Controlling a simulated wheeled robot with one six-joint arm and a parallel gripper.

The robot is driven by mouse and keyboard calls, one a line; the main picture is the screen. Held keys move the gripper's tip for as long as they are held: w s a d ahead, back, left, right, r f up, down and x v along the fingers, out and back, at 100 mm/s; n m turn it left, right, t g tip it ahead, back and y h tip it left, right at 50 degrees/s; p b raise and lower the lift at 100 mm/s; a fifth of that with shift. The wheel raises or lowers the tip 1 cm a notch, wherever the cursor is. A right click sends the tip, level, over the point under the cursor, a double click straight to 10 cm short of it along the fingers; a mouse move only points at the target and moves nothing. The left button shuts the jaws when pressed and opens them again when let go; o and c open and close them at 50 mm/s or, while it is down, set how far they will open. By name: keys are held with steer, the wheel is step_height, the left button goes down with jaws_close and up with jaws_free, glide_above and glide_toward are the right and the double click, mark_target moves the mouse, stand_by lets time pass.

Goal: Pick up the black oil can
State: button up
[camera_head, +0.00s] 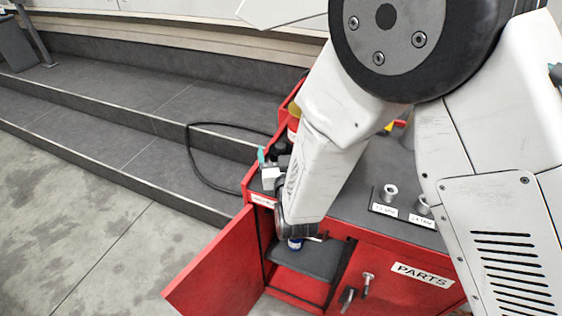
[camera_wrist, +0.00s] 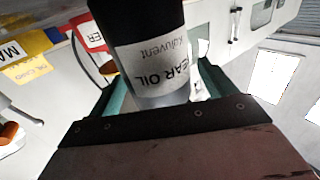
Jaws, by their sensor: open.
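The black oil can (camera_wrist: 148,18) stands large in the wrist view, with a white label reading "GEAR OIL" (camera_wrist: 155,65). My gripper (camera_wrist: 160,88) is open, with one teal finger on each side of the can. Whether either finger touches it cannot be told. In the head view, a teal fingertip of my gripper (camera_head: 263,158) shows beside a dark object (camera_head: 279,148) at the cabinet top's left end, probably the can. My arm hides much of this spot.
The red cabinet (camera_head: 395,262) has its left door (camera_head: 215,265) swung open. Red and yellow containers (camera_head: 293,120) stand behind my arm. Two labelled metal fittings (camera_head: 391,192) sit on the top at right. Grey steps (camera_head: 110,135) lie at left, with a black cable on them.

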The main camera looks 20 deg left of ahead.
steer(key=c, duration=1.3)
steer(key=shift+r, duration=0.1)
